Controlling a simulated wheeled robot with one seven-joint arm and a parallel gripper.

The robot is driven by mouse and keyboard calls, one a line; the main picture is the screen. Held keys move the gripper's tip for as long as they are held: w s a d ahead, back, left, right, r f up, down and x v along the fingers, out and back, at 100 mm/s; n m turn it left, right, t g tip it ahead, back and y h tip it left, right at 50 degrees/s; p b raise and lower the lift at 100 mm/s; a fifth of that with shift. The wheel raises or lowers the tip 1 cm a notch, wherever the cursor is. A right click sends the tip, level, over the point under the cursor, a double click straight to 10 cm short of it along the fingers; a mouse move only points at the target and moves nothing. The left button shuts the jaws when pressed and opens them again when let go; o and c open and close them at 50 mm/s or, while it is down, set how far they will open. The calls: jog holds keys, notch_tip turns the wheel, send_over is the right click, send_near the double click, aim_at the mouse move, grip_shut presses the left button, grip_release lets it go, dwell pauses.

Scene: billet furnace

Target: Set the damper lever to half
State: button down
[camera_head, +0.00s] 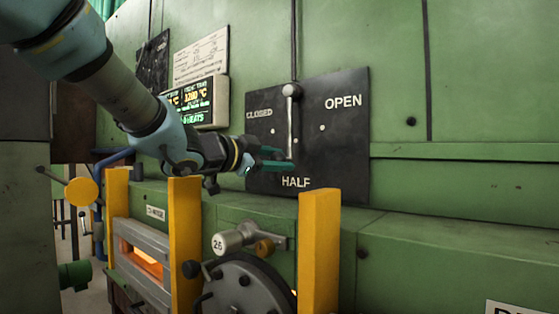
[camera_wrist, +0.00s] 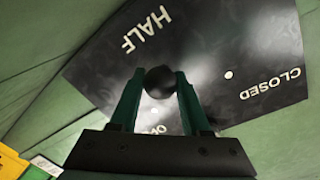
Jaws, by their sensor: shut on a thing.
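The damper lever (camera_head: 290,122) is a pale metal bar on a black plate (camera_head: 345,110) marked CLOSED at left, OPEN at right and HALF at the bottom. It hangs almost straight down from its round top pivot, its lower end above the HALF label. My gripper (camera_head: 278,159) reaches in from the left, its green fingers at the lever's lower end. In the wrist view, a round black knob (camera_wrist: 160,82) sits between the two fingertips of my gripper (camera_wrist: 158,88), which is shut on it. The knob is hidden in the head view.
A lit temperature display (camera_head: 195,103) and a paper sheet (camera_head: 201,58) are left of the plate, behind my arm.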

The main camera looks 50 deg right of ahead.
jog(key=shift+c, duration=1.9)
grip_release()
jog(key=a+b, duration=0.2)
jog(key=a, duration=0.8)
jog(key=shift+w+a+r, duration=0.4)
